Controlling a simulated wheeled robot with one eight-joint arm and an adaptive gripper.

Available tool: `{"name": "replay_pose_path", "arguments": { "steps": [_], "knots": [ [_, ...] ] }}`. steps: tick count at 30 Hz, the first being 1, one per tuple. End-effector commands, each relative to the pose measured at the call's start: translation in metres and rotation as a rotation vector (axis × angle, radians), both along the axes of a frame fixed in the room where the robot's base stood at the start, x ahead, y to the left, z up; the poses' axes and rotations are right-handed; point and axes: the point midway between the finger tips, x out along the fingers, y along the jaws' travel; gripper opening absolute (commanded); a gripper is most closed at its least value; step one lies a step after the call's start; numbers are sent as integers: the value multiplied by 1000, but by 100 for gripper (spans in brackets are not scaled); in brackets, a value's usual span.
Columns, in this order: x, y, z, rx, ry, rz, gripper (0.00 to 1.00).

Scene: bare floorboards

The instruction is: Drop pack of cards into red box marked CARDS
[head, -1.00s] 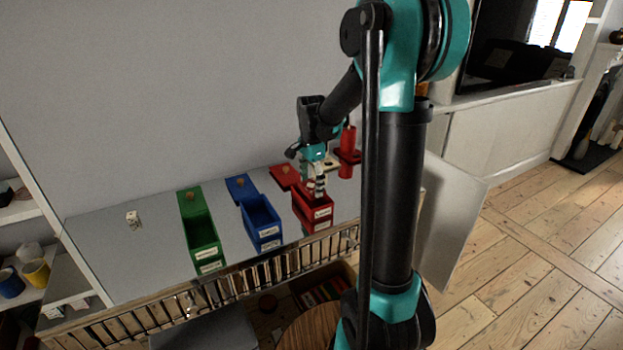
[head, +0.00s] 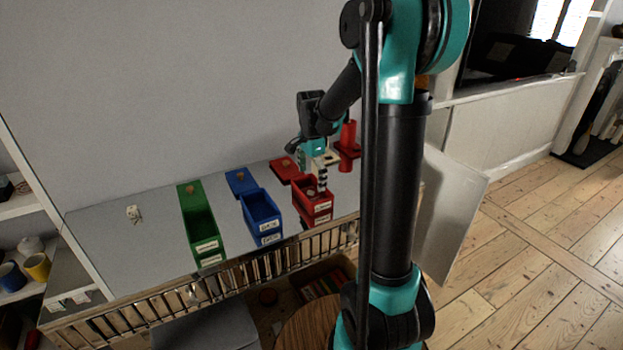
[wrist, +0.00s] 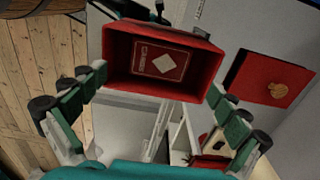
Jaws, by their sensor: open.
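The red box (head: 312,207) stands on the grey table, the rightmost of three open boxes in the head view. In the wrist view, I look down into the red box (wrist: 208,62). A red pack of cards (wrist: 152,66) with a white diamond and white lettering lies on its floor, apart from my fingers. My gripper (head: 322,180) is over the red box. In the wrist view, my gripper (wrist: 156,82) has its fingers spread wide to either side, with nothing between them. The box's front label is too small to read in the head view.
A blue box (head: 262,216) and a green box (head: 203,232) stand to the left. A red lid (head: 284,168) lies behind the red box, and a red stand (head: 348,150) is to its right. A small white object (head: 134,214) sits far left.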

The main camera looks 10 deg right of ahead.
Motion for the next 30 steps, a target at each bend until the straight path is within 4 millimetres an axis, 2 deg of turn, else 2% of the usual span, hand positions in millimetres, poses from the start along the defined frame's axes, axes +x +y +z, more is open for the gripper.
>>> {"name": "replay_pose_path", "arguments": {
  "steps": [6,10,24,30],
  "knots": [
    [0,0,2,0,0,0,99],
    [0,0,13,0,0,0,99],
    [0,0,100,0,0,0,99],
    [0,0,117,0,0,0,99]
  ]
}}
